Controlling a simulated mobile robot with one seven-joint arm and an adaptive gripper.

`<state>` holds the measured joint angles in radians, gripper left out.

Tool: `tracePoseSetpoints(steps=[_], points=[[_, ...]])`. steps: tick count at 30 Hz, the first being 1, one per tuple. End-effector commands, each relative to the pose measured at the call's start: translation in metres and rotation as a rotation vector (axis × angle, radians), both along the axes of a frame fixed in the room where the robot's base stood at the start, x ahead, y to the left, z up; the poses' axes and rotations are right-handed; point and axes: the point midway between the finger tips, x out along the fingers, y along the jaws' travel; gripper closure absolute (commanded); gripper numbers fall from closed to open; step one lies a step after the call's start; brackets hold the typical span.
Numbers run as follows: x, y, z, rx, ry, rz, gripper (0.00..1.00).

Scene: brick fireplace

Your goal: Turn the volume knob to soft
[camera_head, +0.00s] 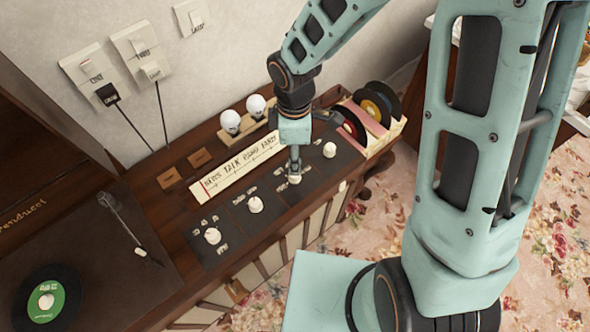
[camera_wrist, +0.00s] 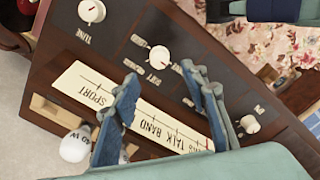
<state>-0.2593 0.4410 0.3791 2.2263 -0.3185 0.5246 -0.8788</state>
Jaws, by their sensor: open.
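A row of white knobs sits on the dark panel of a wooden radio cabinet. One white knob (camera_head: 295,179) lies right under my gripper (camera_head: 294,162) in the head view. In the wrist view that knob (camera_wrist: 160,56) shows between and just beyond the two fingertips of my gripper (camera_wrist: 160,74). The fingers are apart with nothing held, and I cannot tell whether they touch the knob. The lettering beside it is small, so I cannot surely tell which knob is the volume one. A finger hides part of the panel in the wrist view.
Other white knobs (camera_head: 255,204) (camera_head: 212,236) (camera_head: 329,149) stand on both sides. Behind them lie the tuning scale (camera_head: 238,166) and two bulbs (camera_head: 230,122). A record rack (camera_head: 386,135) stands at the right end, a turntable with a green-labelled record (camera_head: 47,301) at the left.

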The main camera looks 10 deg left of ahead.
Motion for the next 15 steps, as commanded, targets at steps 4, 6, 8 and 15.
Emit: tracePoseSetpoints(steps=[4,6,8,15], points=[[-0.002,0.000,-0.034,-0.003,0.004,0.003,0.59],[-0.001,0.000,-0.047,-0.003,0.004,0.001,0.59],[-0.001,0.000,-0.057,-0.003,0.004,0.003,0.59],[0.000,0.000,-0.081,-0.001,0.001,0.000,0.59]])
